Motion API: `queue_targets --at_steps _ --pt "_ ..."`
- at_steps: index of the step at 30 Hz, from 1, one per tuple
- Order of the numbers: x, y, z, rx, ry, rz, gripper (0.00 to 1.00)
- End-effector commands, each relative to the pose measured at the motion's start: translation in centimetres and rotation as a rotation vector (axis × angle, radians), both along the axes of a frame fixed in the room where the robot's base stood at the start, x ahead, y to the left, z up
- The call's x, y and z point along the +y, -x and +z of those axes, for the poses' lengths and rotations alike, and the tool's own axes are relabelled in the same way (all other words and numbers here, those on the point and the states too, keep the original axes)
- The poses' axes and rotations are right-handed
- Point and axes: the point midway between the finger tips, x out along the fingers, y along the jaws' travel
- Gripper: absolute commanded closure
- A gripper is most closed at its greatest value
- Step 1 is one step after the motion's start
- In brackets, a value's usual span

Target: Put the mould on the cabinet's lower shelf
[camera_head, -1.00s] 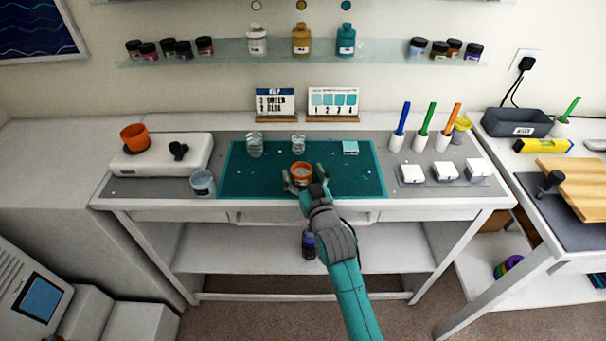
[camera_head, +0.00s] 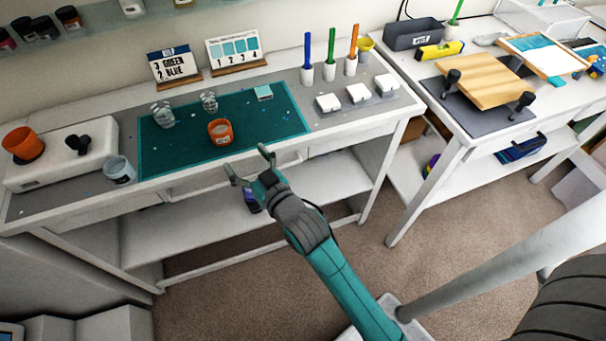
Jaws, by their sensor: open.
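A small pale teal square (camera_head: 264,92) lies at the back right of the dark teal mat (camera_head: 270,122). It may be the mould, but it is too small to tell. An orange cup (camera_head: 220,131) stands upright near the middle of the mat. My gripper (camera_head: 247,160) is open and empty, in front of the bench's front edge, right of and nearer than the cup, and apart from it. I cannot make out a cabinet with certainty in this view.
Two clear cups (camera_head: 162,114) stand behind the orange cup. A pale cup (camera_head: 120,170) is at the front left. White blocks (camera_head: 358,93) and upright coloured tools (camera_head: 330,66) are to the right. A dark bottle (camera_head: 251,200) stands on the bench's lower shelf (camera_head: 190,222).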

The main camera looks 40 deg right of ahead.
Motion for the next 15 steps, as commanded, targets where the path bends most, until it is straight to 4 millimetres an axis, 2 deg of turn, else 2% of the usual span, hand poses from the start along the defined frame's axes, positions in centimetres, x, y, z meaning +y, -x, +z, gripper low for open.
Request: queue_targets --at_steps 5,8,11,15 --pt "0.0 0.1 -0.1 0.001 0.000 0.000 0.16" --pt "0.0 0.9 -0.7 0.009 0.000 0.000 0.16" --pt "0.0 2.8 -2.1 0.024 0.001 0.001 0.16" --pt "0.0 7.1 -4.4 0.053 0.003 0.003 0.16"
